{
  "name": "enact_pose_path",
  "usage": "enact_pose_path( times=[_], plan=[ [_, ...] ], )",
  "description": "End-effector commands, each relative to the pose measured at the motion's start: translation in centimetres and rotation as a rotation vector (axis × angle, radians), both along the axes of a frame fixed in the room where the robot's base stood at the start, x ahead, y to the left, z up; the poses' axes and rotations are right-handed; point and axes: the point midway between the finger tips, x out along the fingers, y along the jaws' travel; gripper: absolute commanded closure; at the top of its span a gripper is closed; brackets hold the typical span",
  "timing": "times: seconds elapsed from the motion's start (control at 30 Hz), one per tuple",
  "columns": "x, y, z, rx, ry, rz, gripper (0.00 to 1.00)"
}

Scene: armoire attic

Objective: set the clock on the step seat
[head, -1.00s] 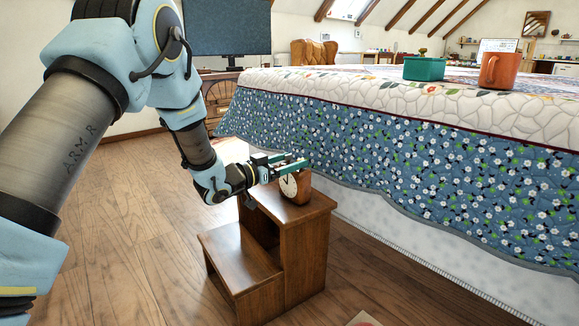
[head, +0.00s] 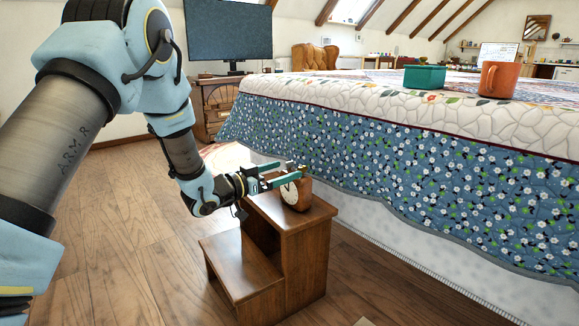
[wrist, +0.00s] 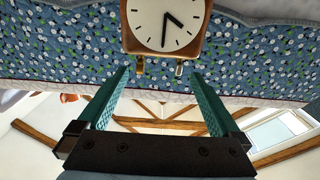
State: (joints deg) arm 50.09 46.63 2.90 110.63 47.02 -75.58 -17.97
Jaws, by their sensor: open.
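The clock (head: 297,193), with a wooden case and a white face, stands upright on the top of the wooden step seat (head: 313,215). In the wrist view the clock (wrist: 164,25) is just beyond the fingertips, its face towards the camera. My gripper (head: 287,176) is open beside the clock, on its left; it also shows in the wrist view (wrist: 158,78), with nothing between its green fingers. The fingers look apart from the clock. Part of the clock face is hidden behind a finger in the head view.
A bed with a blue floral quilt (head: 420,165) stands right behind the step seat. A green box (head: 424,77) and an orange mug (head: 498,80) are on the bed. The step seat's lower step (head: 240,265) is bare. Wooden floor (head: 120,220) is clear at left.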

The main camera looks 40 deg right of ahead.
Motion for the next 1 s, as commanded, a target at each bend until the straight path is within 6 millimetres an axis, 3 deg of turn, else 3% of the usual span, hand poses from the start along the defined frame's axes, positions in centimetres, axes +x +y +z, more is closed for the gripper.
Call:
enact_pose_path(
  times=[0.2,0.4,0.8,0.87,0.97,1.0],
  plan=[
    [0.4,4.9,0.3,0.002,0.002,0.003,0.0],
    [0.5,7.7,0.2,0.001,0.0,0.001,0.0],
    [0.7,8.8,0.0,0.003,-0.002,0.005,0.0],
    [1.4,9.2,0.1,0.02,-0.008,0.032,0.0],
    [4.6,11.0,0.3,0.1,-0.026,0.148,0.0],
    [6.5,12.4,0.3,0.152,-0.032,0.221,0.0]
  ],
)
